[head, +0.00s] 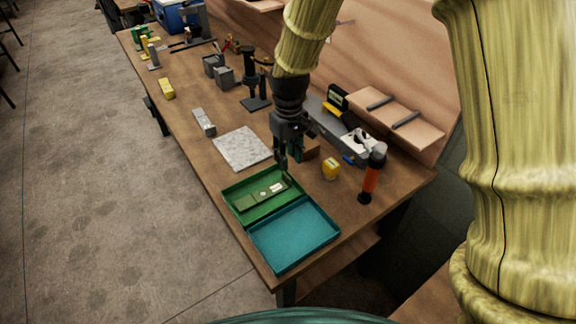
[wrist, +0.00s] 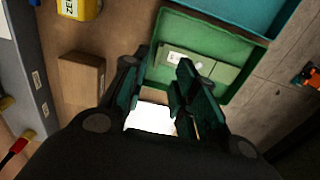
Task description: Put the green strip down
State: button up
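A pale green strip (head: 262,193) with a white label lies in the green half of an open case (head: 233,211). In the wrist view the strip (wrist: 201,68) lies flat inside the green tray (wrist: 217,31), beyond the fingertips. My gripper (head: 283,158) is just above and behind the tray's back edge, pointing down. In the wrist view my gripper (wrist: 160,92) has its dark green-tinted fingers apart, with a bright white patch showing between them. The fingers appear clear of the strip. The right finger covers a little of the tray.
The case's teal half (head: 295,237) is empty. A grey-white slab (head: 242,148) lies left of my gripper. A yellow block (head: 331,169), a brown box (wrist: 82,82) and an orange-and-black tool (head: 373,174) stand to the right in the head view. Bare tabletop lies between them.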

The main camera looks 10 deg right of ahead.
jog(key=shift+r+b, duration=0.4)
jog(key=shift+r, duration=1.85)
